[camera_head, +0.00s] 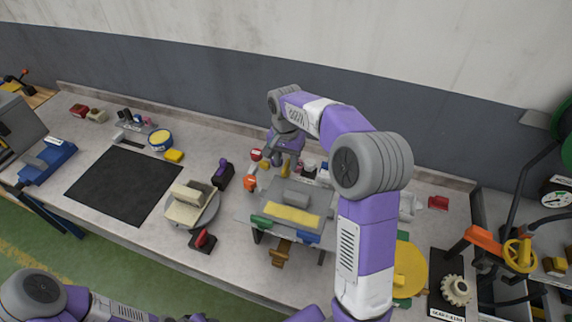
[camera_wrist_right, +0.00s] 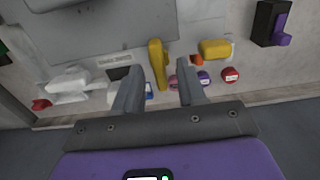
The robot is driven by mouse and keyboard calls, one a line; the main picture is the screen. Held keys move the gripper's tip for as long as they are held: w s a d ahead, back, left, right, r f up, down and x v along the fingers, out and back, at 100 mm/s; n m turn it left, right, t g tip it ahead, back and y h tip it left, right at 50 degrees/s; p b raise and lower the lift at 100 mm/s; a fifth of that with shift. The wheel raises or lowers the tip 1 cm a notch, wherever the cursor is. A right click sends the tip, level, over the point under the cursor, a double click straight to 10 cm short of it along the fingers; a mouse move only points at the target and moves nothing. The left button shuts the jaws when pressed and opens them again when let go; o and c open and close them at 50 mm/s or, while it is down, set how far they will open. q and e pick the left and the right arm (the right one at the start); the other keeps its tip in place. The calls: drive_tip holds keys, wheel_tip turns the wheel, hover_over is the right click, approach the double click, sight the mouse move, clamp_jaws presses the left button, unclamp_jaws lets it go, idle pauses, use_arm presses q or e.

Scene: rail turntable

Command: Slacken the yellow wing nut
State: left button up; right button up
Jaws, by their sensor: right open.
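A slim upright yellow piece, perhaps the yellow wing nut (camera_wrist_right: 157,64), shows between the fingers of my right gripper (camera_wrist_right: 158,78) in the right wrist view. The fingers stand apart on either side of it in the picture. I cannot tell whether they are level with it, and I see no contact. In the head view my right gripper (camera_head: 285,161) points down behind the grey fixture (camera_head: 293,194), and its fingers partly hide what lies there. My left arm shows at the lower left, but its gripper is out of the picture.
A shorter yellow piece (camera_wrist_right: 215,49), an orange piece (camera_wrist_right: 197,60) and a red round piece (camera_wrist_right: 230,75) lie close to the right finger. A purple-and-black block (camera_head: 223,174) stands left of the fixture. A yellow handwheel (camera_head: 519,254) is at the far right. A black mat (camera_head: 124,184) lies clear at left.

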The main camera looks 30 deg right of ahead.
drive_tip(key=shift+f, duration=0.75)
drive_tip(key=shift+s, duration=0.1)
clamp_jaws()
